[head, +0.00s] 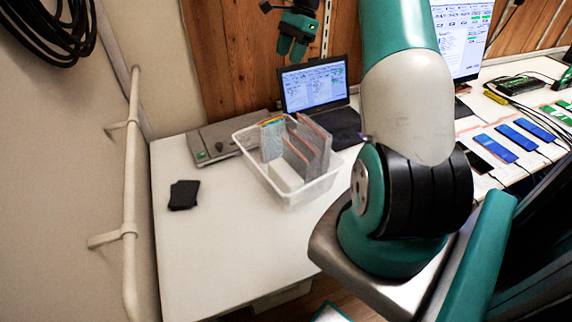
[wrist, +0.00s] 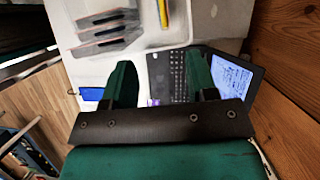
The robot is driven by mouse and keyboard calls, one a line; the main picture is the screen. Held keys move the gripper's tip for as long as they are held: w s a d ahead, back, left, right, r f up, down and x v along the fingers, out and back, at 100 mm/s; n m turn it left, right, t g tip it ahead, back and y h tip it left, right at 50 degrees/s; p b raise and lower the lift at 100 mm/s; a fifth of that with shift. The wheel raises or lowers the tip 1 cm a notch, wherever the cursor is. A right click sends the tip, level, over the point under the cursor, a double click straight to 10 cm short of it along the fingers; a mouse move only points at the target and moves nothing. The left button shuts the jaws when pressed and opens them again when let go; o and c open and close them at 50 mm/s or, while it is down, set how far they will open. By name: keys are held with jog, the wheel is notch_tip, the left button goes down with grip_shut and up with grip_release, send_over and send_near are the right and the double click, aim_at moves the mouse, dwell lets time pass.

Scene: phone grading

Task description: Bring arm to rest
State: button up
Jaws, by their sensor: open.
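My gripper (wrist: 160,78) shows in the wrist view with two green fingers spread apart and nothing between them. In the head view my gripper (head: 292,48) is at the top, in front of the wood panel and above the open laptop (head: 314,86). The laptop (wrist: 225,85) also shows behind the fingers in the wrist view. My arm's large green and white links fill the middle right of the head view and hide part of the table.
A white bin (head: 290,190) with grey sleeves stands on the white table (head: 215,250). A grey box (head: 225,138) is behind it, and a black cloth (head: 184,194) lies left. Several phones (head: 515,137) lie at right. A pipe rail (head: 131,180) runs along the left wall. The front left tabletop is clear.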

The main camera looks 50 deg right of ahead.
dwell(0.4)
jog(key=s+a+r+n, duration=0.25)
jog(key=a+n, duration=0.25)
jog(key=a, duration=0.5)
jog(key=s+a+r+n, duration=0.1)
jog(key=a+r+n, duration=0.3)
jog(key=a, duration=0.7)
jog(key=s+a+r+n, duration=0.15)
jog(key=a+n, duration=0.35)
jog(key=a, duration=0.5)
jog(key=s+a+n, duration=0.4)
jog(key=s, duration=0.3)
jog(key=s+a+f+n, duration=0.1)
jog(key=s+a+n, duration=0.3)
jog(key=s, duration=0.3)
jog(key=s+a+f+n+g, duration=0.1)
jog(key=s+a+n, duration=0.3)
jog(key=s+n, duration=0.2)
jog(key=shift+s+a+f, duration=0.15)
jog(key=shift+s, duration=0.25)
